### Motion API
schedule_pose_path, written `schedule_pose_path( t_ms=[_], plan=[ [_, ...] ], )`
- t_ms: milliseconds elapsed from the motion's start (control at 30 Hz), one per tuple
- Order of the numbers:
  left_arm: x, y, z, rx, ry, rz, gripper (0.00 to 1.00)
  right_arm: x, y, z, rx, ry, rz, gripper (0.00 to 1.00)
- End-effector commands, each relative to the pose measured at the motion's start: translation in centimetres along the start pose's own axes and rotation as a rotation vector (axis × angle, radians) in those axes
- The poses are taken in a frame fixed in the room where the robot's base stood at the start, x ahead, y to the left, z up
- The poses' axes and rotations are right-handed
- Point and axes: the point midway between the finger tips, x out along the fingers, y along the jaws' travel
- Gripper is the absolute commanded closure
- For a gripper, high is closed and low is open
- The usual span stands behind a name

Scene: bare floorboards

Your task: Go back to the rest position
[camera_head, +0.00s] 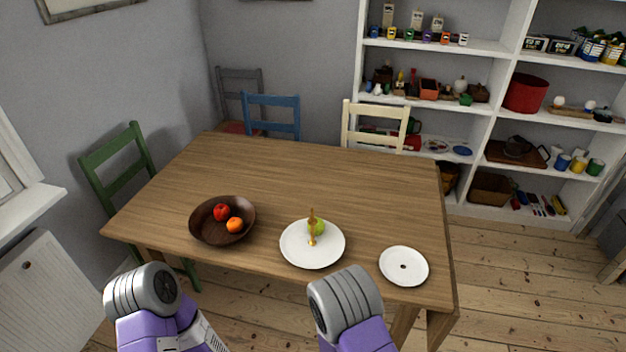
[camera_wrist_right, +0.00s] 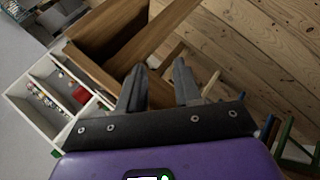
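In the right wrist view my right gripper (camera_wrist_right: 160,67) has its two dark fingers apart with nothing between them. It hangs in the air away from the wooden table (camera_wrist_right: 95,68), whose underside and legs show beyond the fingers. In the head view only the purple and grey links of my two arms show, low in front of the table's near edge. Neither gripper shows there, and my left gripper is in no frame.
The wooden table (camera_head: 290,180) holds a brown bowl (camera_head: 206,234) with red and orange fruit, a white plate (camera_head: 296,258) with a green fruit and gold figure, and a smaller white plate (camera_head: 416,274). Chairs stand around it. A filled white shelf (camera_head: 488,125) stands behind at right.

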Motion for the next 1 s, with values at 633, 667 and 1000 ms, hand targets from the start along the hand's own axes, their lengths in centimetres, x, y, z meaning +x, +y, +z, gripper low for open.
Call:
schedule_pose_path(
  t_ms=[633, 667, 1000],
  plan=[
    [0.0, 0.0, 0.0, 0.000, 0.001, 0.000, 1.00, -6.3, -9.6, 10.1, 0.562, -0.424, -0.952, 0.66],
    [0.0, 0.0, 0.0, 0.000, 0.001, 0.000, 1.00, -6.5, -9.6, 10.2, 0.568, -0.433, -0.966, 0.66],
    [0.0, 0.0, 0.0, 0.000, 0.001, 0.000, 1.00, -7.1, -9.7, 10.4, 0.584, -0.452, -0.997, 0.66]
  ],
)
